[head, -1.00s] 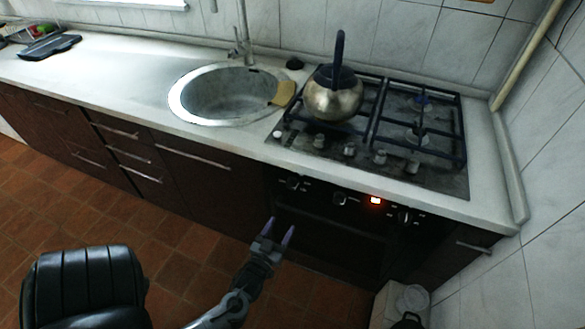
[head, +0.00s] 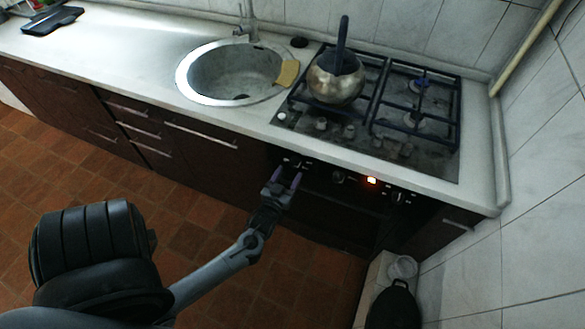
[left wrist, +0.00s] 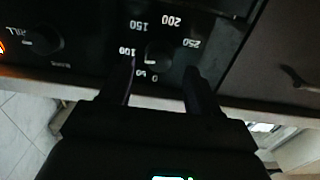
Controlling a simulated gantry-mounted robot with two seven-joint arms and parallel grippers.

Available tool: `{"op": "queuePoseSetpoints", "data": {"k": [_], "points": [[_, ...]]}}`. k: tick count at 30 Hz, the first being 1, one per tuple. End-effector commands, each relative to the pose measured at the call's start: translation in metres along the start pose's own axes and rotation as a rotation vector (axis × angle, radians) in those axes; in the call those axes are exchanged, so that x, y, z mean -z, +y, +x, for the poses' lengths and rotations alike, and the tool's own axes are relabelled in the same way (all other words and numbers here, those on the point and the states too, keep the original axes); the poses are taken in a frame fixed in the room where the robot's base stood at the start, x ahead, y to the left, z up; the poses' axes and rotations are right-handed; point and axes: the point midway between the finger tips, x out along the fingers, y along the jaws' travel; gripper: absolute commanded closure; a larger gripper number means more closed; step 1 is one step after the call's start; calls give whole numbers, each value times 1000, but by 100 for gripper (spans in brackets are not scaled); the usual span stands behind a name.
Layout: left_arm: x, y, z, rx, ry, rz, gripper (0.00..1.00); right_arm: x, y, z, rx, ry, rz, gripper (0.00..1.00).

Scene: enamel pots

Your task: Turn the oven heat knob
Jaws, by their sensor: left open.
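The oven heat knob (left wrist: 157,57) is dark, with white numbers from 50 to 250 around it, on the black oven panel. In the head view the knob (head: 296,163) is the leftmost on the panel, small and dim. My left gripper (head: 288,175) is open just in front of the panel below this knob. In the left wrist view the left gripper's fingers (left wrist: 161,78) are apart, one on each side of the knob's lower part; I cannot tell whether they touch it. Nothing is held. My right gripper is not in view.
Another knob (left wrist: 40,40) and a lit orange display (head: 371,180) are on the panel. A sink (head: 186,92) is to the left. A bin (head: 394,305) stands at the lower right.

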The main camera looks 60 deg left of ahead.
Motion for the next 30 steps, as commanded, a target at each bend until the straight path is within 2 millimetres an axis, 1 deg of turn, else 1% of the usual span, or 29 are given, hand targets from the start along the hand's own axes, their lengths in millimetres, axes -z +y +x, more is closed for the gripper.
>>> {"op": "queuePoseSetpoints", "data": {"k": [1, 3, 9, 14, 21, 23, 30], "points": [[-1, 0, 9, 0, 2, 0, 38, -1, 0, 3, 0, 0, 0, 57], [0, 0, 18, 0, 2, -1, 38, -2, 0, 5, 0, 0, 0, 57], [0, 0, 36, -1, 0, -1, 38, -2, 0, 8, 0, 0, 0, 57], [0, 0, 41, 0, -1, 0, 38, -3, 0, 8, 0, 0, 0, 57], [0, 0, 41, 0, -1, 0, 38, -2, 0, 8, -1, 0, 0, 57], [0, 0, 41, 0, -1, 0, 46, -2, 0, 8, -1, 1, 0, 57], [0, 0, 41, 0, -1, 0, 83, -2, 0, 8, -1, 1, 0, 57]]}}
